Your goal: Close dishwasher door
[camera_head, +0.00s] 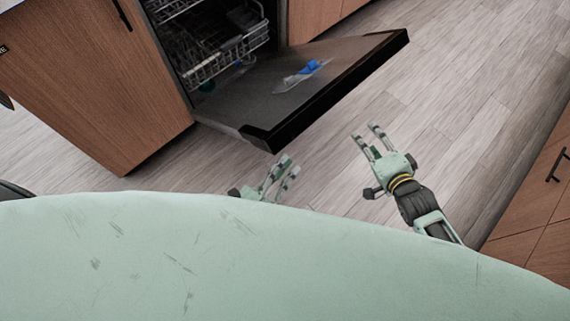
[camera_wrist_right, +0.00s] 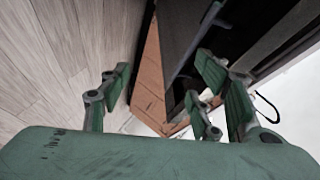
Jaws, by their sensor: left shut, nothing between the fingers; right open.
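The dishwasher door (camera_head: 300,84) is dark and lies folded down, open, in the head view; its black outer edge (camera_head: 335,92) faces my grippers. The dishwasher (camera_head: 215,38) stands behind it with its racks showing. My left gripper (camera_head: 287,165) is shut and empty, just in front of the door's near corner and partly hidden by my body. My right gripper (camera_head: 366,127) is open and empty, in front of the door's edge and apart from it. In the right wrist view, my right gripper's fingers (camera_wrist_right: 160,85) are spread, with the dark door (camera_wrist_right: 190,30) beyond them.
A blue and clear item (camera_head: 306,70) lies on the door's inner face. A wire rack (camera_head: 215,60) sits inside the dishwasher. Wooden cabinets (camera_head: 105,85) flank it, and another cabinet (camera_head: 535,210) stands at the right. Grey plank floor (camera_head: 460,100) is clear to the right of the door.

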